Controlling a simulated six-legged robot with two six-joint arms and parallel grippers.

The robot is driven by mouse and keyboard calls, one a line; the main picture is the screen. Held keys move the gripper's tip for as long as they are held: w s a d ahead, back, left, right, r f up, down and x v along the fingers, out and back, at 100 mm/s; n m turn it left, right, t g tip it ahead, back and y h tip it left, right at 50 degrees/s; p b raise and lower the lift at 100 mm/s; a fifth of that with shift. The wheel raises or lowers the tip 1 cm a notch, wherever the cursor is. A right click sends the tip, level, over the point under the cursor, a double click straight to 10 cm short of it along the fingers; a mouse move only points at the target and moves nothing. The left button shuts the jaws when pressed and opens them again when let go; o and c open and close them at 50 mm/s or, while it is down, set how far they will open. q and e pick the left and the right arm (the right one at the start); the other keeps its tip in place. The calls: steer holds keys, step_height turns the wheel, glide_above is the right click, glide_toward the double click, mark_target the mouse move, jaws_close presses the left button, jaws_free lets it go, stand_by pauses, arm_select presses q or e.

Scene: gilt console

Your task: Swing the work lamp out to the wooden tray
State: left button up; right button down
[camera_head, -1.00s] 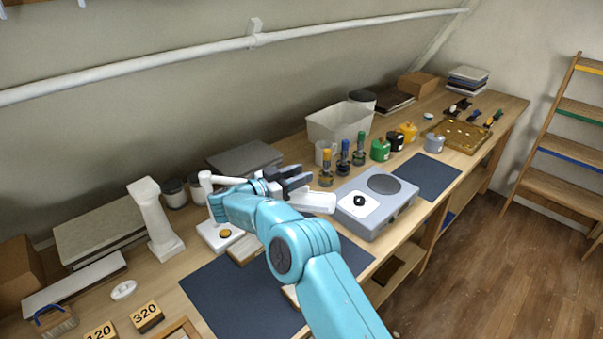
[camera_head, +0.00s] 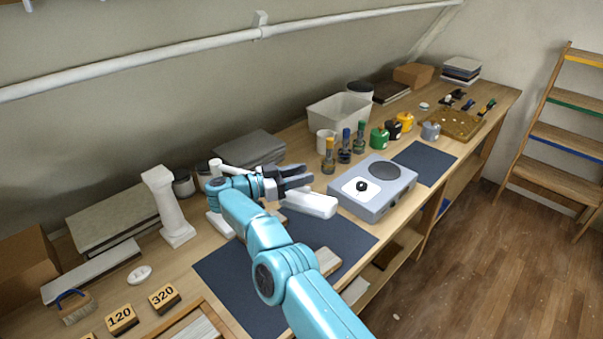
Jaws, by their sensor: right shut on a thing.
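The white work lamp has its head (camera_head: 310,204) over the dark blue mat, left of the grey hot plate. Its thin arm (camera_head: 235,169) runs back to a post that my right arm partly hides; its base (camera_head: 219,225) stands on the bench. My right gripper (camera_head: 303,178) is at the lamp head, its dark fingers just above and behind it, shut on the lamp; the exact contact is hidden. A wooden tray (camera_head: 192,307) with something pale inside shows only in part at the bottom edge, left of the mat. My left gripper is not in view.
The hot plate (camera_head: 374,187) stands right of the lamp head. A white column (camera_head: 165,205) stands left of the lamp base. Small wooden blocks (camera_head: 328,261) lie on the mat (camera_head: 240,283). Bottles (camera_head: 345,147) and coloured pots stand behind. The mat's front part is clear.

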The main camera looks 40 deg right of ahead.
steer(key=shift+r, duration=0.15)
stand_by(0.3)
steer(key=c, duration=0.8)
jaws_free()
steer(key=shift+a, duration=0.1)
